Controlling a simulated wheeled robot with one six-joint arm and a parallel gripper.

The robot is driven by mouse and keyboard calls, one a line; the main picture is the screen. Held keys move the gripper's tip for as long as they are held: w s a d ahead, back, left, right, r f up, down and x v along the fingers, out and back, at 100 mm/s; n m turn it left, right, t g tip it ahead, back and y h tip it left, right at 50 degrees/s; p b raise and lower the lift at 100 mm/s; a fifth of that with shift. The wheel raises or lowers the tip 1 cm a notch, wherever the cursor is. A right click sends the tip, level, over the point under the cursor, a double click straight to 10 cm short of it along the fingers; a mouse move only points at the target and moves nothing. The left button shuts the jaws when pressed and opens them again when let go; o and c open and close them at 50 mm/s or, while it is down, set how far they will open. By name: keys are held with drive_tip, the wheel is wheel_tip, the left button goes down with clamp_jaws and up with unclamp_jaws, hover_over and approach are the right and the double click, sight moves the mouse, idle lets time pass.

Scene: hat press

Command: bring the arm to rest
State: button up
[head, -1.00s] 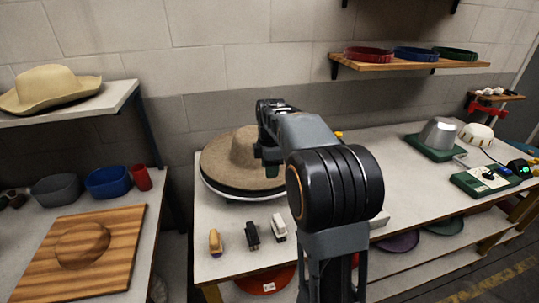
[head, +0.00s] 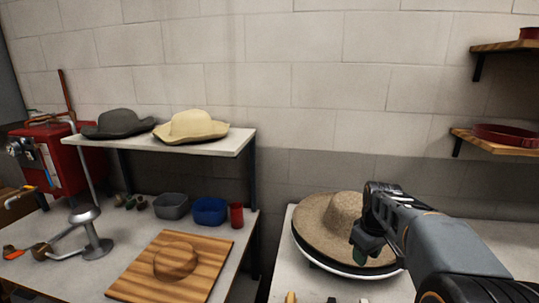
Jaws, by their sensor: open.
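My gripper (head: 367,240) is in the head view at the right, at the end of my dark grey arm. It is open, and I see nothing held in it. The hat sits on a round white-rimmed stand (head: 312,262) on the right-hand table. My arm hides part of the hat's brim; I cannot tell whether the gripper touches it.
A wooden board with a dome (head: 208,250) lies on the left table. Grey and blue bowls (head: 209,211) and a red cup (head: 236,216) stand behind it. A shelf (head: 232,142) above holds a dark hat (head: 117,123) and a straw hat (head: 190,127). A gap separates the tables.

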drive_tip(key=s+a+f+m+t, duration=0.1)
drive_tip(key=s+a, duration=0.3)
drive_tip(key=s, duration=0.4)
drive_tip(key=s+a+f+m+t, duration=0.1)
drive_tip(key=s+a+f+m, duration=0.1)
drive_tip(key=s+a+m, duration=0.2)
drive_tip(key=s+a, duration=0.1)
drive_tip(key=s, duration=0.2)
drive_tip(key=shift+s+a+t, duration=0.15)
drive_tip(key=shift+s+t, duration=0.2)
drive_tip(key=shift+t, duration=0.05)
